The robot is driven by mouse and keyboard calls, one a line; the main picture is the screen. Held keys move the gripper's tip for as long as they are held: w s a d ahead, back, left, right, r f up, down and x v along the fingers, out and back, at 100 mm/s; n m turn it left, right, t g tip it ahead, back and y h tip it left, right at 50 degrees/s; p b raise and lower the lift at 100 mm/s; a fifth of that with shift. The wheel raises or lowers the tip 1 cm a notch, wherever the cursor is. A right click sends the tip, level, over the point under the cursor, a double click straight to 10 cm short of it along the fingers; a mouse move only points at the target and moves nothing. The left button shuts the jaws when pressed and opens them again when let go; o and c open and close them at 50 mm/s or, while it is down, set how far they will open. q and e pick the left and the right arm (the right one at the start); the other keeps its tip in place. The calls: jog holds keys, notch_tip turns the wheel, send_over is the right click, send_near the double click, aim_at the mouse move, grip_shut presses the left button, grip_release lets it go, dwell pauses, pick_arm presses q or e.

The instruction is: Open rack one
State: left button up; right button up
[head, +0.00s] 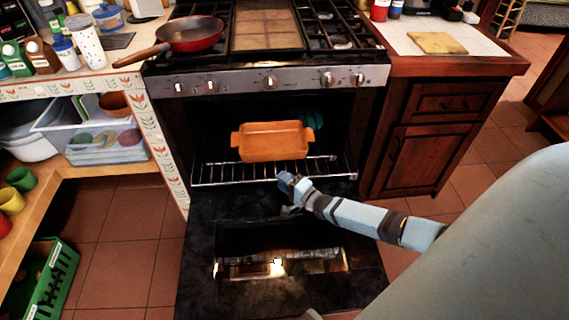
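The oven door (210,240) is folded down open in front of the stove. Inside the oven, a metal wire rack (225,177) sits low and reaches toward the opening. An orange baking dish (272,141) with two handles rests on the rack. My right gripper (286,184) is at the front right part of the rack, over the open door. My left gripper is not in view.
A red pan (192,34) stands on the stove top. Shelves with a plastic bin (105,150) are at left, with a green crate (53,285) on the floor. A wooden cabinet (435,140) stands at right. Tiled floor is clear at left of the door.

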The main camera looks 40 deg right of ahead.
jog(key=shift+s, duration=0.1)
pick_arm(q)
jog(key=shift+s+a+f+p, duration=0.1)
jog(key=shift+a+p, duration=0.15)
jog(key=shift+p, duration=0.85)
pick_arm(e)
jog(key=v, duration=1.3)
jog(key=shift+s+d, duration=0.15)
jog(key=shift+s, duration=0.15)
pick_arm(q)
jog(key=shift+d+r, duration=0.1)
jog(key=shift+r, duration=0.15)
